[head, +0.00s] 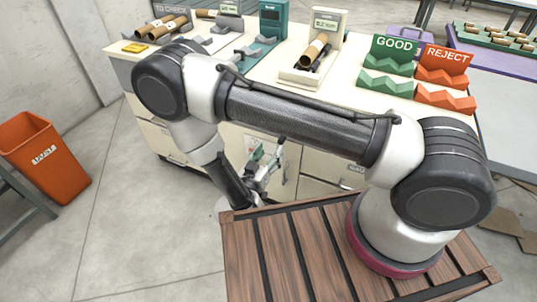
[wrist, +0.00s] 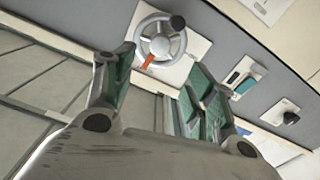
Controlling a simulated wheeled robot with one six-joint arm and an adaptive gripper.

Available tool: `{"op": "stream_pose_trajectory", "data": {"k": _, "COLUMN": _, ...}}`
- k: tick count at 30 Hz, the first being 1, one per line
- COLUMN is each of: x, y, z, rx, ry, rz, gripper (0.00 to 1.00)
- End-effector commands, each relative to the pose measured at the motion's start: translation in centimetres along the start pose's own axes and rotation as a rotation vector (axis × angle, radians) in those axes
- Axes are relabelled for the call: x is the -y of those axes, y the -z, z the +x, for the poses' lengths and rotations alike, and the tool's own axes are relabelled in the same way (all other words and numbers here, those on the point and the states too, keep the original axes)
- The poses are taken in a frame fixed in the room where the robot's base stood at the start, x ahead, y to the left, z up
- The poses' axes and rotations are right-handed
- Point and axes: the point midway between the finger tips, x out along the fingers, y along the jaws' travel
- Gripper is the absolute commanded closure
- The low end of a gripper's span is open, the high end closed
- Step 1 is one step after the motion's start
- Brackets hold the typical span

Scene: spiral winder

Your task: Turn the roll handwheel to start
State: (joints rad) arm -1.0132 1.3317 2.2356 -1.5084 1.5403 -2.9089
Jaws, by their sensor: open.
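The handwheel (wrist: 163,44) is a grey spoked wheel with a dark knob (wrist: 177,22) at its upper right. It sits on a white plate on a grey panel in the wrist view. A red-orange mark (wrist: 148,62) shows at its lower edge. My gripper (wrist: 157,65) is open and empty, with green-padded fingers pointing toward the wheel. The wheel appears beyond and between the fingertips, and I see no contact. In the head view my gripper (head: 266,162) is low in front of the cream cabinet. I cannot make out the handwheel there.
A teal switch (wrist: 245,76) and a black knob (wrist: 286,113) are on the panel right of the wheel. Cardboard tubes, green GOOD (head: 392,52) and orange REJECT (head: 444,63) racks stand on the counter. An orange bin (head: 45,165) is at left. Floor between is clear.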

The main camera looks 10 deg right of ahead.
Motion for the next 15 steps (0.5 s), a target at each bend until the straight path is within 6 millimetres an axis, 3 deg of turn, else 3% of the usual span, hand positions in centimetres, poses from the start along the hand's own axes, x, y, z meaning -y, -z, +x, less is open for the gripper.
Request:
{"op": "stream_pose_trajectory", "data": {"k": 10, "x": -0.1, "y": 0.0, "z": 0.0, "rx": 0.001, "ry": -0.005, "rz": 0.0, "gripper": 0.45}}
{"op": "stream_pose_trajectory", "data": {"k": 15, "x": -1.5, "y": -0.6, "z": 2.7, "rx": 0.015, "ry": -0.066, "rz": 0.033, "gripper": 0.45}}
